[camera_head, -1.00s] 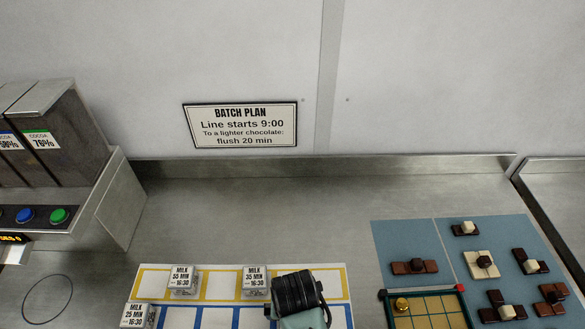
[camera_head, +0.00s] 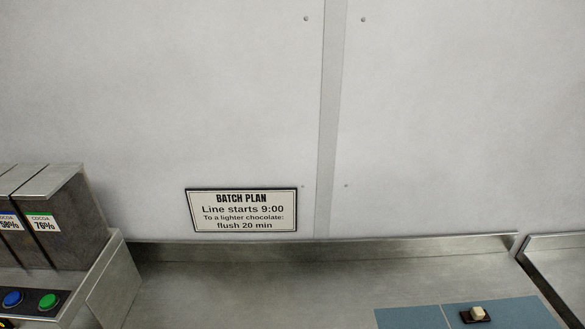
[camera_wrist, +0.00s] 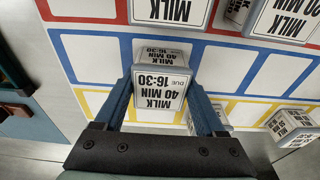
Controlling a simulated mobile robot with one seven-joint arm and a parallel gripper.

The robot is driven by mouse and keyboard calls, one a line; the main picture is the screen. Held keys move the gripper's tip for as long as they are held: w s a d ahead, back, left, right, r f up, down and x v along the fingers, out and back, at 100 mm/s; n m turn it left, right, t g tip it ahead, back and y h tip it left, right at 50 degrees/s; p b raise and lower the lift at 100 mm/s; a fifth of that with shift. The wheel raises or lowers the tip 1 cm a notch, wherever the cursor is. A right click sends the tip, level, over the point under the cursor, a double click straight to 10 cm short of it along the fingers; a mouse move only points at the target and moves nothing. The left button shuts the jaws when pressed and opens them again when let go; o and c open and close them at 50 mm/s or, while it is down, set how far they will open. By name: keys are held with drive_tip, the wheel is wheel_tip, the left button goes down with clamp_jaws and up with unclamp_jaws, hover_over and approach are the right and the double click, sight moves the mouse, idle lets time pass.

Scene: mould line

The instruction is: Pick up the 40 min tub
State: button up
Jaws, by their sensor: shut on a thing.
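The 40 min tub (camera_wrist: 160,88) shows in the wrist view, its white label reading MILK 40 MIN 16:30 upside down. My gripper (camera_wrist: 163,98) is shut on it, with one blue finger on each side. The tub is over the white grid board (camera_wrist: 92,52) with red, blue and yellow lines. I cannot tell whether its base touches the board. Neither the tub nor my gripper shows in the head view.
Other milk tubs surround it: one ahead (camera_wrist: 172,12), a 20 min tub (camera_wrist: 284,18), and one at the right (camera_wrist: 294,126). Another is partly hidden behind the right finger. A blue mat (camera_head: 410,318) bears a chocolate piece (camera_head: 476,314). Cocoa boxes (camera_head: 60,235) stand left.

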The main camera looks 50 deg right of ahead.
drive_tip(key=shift+c, duration=0.7)
drive_tip(key=shift+r, duration=0.2)
wheel_tip(320, 180, up, 10)
drive_tip(key=shift+w+f+b, duration=0.1)
drive_tip(key=shift+f+b, duration=0.1)
drive_tip(key=shift+b, duration=0.1)
wheel_tip(320, 180, up, 7)
drive_tip(key=p, duration=0.7)
drive_tip(key=shift+p, duration=0.4)
